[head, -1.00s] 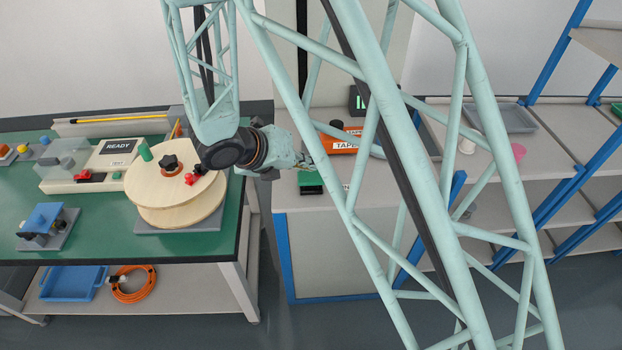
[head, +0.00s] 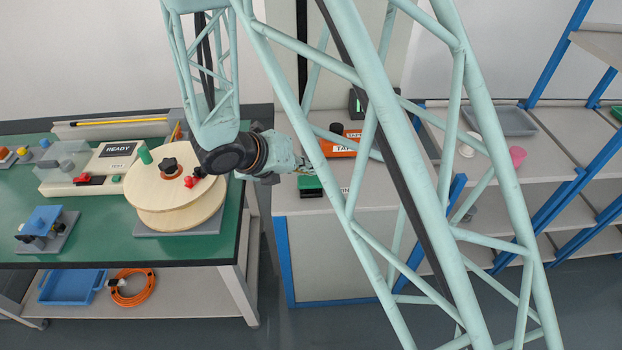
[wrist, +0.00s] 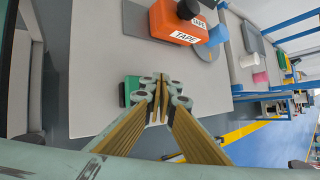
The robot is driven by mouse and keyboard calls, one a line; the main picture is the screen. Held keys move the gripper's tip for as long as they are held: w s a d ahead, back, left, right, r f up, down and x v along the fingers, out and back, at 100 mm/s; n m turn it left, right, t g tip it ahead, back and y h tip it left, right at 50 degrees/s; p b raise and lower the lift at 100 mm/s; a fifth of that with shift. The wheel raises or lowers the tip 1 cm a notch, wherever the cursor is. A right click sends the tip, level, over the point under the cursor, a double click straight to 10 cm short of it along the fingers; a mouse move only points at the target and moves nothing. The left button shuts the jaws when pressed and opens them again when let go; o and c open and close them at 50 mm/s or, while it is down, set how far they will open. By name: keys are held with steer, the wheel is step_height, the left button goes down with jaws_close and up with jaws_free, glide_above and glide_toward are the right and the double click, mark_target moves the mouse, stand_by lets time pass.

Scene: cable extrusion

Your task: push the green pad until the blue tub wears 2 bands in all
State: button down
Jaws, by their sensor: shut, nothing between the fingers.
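The green pad (head: 312,191) sits on the light grey counter, right of the round wooden reel. In the wrist view the green pad (wrist: 125,90) shows just left of my gripper (wrist: 160,78), partly hidden by it. My gripper is shut and empty, its tips beside or over the pad; I cannot tell whether they touch it. The blue tub (wrist: 217,35) stands on a grey disc beside the orange tape box (wrist: 176,22). I cannot make out any bands on it. My arm's truss hides the tub in the head view.
The reel (head: 165,203) and a READY unit (head: 112,157) stand on the green bench at left. An orange cable coil (head: 133,287) lies on its lower shelf. Grey shelves with a pink cup (head: 517,156) are at right. The counter's near part is bare.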

mark_target(311, 177)
steer(key=shift+f+b, duration=1.1)
steer(key=shift+f, duration=0.7)
stand_by(3.5)
steer(key=shift+r, duration=0.1)
stand_by(0.4)
steer(key=shift+r+p, duration=1.45)
steer(key=shift+r, duration=0.25)
steer(key=shift+r, duration=0.1)
steer(key=shift+r+p, duration=2.05)
steer(key=shift+r, duration=0.35)
